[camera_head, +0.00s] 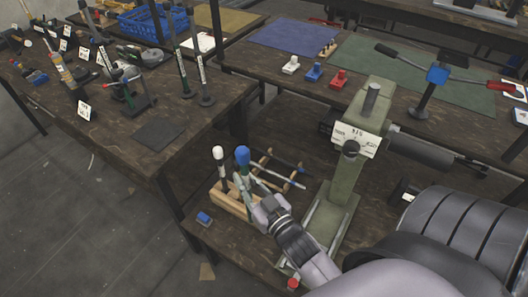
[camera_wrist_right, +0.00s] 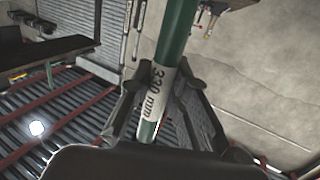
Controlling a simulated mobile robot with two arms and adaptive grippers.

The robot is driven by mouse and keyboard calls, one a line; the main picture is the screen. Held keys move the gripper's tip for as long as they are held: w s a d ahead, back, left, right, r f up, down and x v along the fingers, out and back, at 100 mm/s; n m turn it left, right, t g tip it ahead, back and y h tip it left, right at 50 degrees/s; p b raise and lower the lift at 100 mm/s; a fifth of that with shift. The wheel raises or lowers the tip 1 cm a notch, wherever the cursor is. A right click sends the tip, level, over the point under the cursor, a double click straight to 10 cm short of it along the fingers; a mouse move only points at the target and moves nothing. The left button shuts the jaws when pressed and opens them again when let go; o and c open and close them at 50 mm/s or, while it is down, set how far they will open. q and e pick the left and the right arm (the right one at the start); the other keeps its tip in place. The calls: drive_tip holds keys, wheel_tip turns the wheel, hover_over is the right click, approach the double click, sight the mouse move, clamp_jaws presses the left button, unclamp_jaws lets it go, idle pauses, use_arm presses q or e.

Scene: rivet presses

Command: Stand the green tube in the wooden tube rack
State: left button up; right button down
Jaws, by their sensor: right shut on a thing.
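My right gripper (camera_head: 247,186) is over the right part of the wooden tube rack (camera_head: 232,205) on the lower table. In the right wrist view its fingers (camera_wrist_right: 160,100) are shut on the green tube (camera_wrist_right: 178,38), around its white "330 mm" label. In the head view a blue knob (camera_head: 242,155) tops a roughly upright tube at the gripper, apparently the held one. The fingers hide its lower part, so I cannot tell whether it is seated in the rack. A white-topped dark tube (camera_head: 220,160) stands in the rack to the left. My left gripper is out of view.
A green rivet press (camera_head: 345,165) stands close right of the gripper. A holder with lying rods (camera_head: 282,170) is behind the rack. A small blue block (camera_head: 204,218) lies in front. Tall tubes on stands (camera_head: 203,75) occupy the left table.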

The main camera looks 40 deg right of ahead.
drive_tip(key=shift+w+d+f+m+h, duration=0.95)
drive_tip(key=shift+w+d+f, duration=1.6)
drive_tip(key=shift+w+d, duration=1.6)
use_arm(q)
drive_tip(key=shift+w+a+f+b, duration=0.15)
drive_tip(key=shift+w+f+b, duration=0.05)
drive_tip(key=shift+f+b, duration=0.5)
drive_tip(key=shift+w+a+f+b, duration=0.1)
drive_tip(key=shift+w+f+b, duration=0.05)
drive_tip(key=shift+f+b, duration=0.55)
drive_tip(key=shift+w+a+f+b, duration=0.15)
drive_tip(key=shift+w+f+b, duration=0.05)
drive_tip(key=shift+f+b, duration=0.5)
use_arm(e)
wheel_tip(320, 180, down, 6)
drive_tip(key=shift+s+d, duration=0.2)
drive_tip(key=shift+s, duration=0.05)
use_arm(q)
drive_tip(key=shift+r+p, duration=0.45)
drive_tip(key=shift+p, duration=0.05)
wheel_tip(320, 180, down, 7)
drive_tip(key=b, duration=0.7)
use_arm(e)
wheel_tip(320, 180, down, 9)
drive_tip(key=shift+r, duration=0.2)
drive_tip(key=c, duration=1.4)
unclamp_jaws()
drive_tip(key=shift+c, duration=0.2)
